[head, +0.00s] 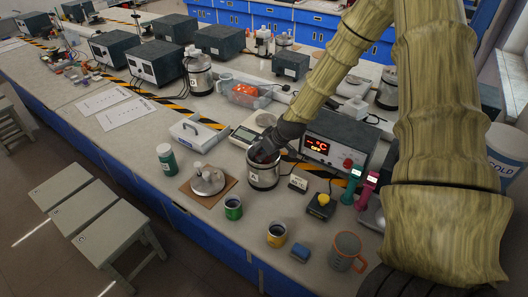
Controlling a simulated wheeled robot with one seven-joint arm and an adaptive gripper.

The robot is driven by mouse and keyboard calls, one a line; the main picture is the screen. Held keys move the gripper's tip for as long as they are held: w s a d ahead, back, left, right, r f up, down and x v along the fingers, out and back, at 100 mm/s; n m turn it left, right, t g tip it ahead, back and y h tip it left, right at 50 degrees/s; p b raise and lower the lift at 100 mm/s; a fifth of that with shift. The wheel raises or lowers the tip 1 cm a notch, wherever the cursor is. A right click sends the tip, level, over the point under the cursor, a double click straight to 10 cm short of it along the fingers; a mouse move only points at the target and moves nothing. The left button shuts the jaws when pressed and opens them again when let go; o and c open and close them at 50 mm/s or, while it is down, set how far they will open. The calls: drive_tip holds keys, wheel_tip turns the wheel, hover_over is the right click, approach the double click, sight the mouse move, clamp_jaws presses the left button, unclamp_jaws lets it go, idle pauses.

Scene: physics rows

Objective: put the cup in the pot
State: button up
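A steel pot with dark bands and a white label (262,174) stands on the bench near the middle of the head view. My gripper (264,154) points down at the pot's mouth, with its fingertips at or inside the rim. The fingers are dark and small here, so whether they are open, shut or holding something is unclear. A green-banded metal cup (233,209) stands in front and left of the pot. A grey mug with an orange handle (346,251) stands at the front right. Which cup is meant is unclear.
A silver domed vessel (207,181) sits on a brown board left of the pot. A heater display (333,150) and a yellow-button box (321,206) stand right. A green bottle (168,161) and small blue block (300,252) are nearby. Stools (100,215) stand before the bench.

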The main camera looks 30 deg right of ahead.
drive_tip(key=shift+r, duration=0.1)
drive_tip(key=shift+r+p, duration=0.45)
drive_tip(key=shift+r, duration=0.15)
drive_tip(key=b+v, duration=0.3)
drive_tip(key=v, duration=0.9)
